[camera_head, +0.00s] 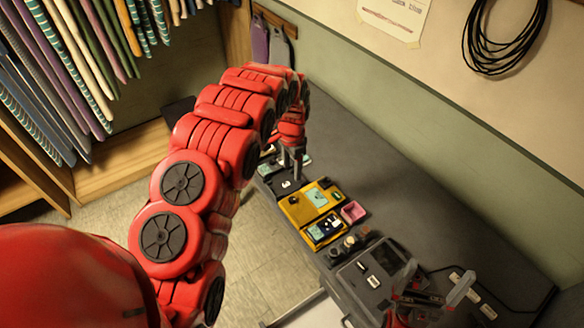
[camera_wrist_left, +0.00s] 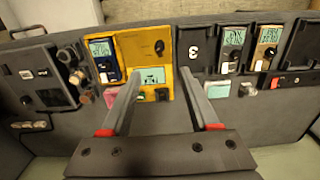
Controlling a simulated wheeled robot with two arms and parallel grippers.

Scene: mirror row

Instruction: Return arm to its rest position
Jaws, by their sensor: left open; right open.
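My left arm reaches across the head view in a red arc from the lower left. Its gripper (camera_head: 291,160) points down over the far end of the dark bench (camera_head: 375,160). The left wrist view shows the same gripper (camera_wrist_left: 160,73) open, with nothing between its two grey fingers. Beyond the fingers in that view is a yellow panel (camera_wrist_left: 127,47) with small displays. My right gripper (camera_head: 436,281) is at the lower right of the head view, open and empty, near the dark panel at the bench's near end. The tips' exact height above the bench is unclear.
Hanging clothes (camera_head: 75,60) fill the upper left. A cable coil (camera_head: 503,65) hangs on the wall. The bench's middle is clear.

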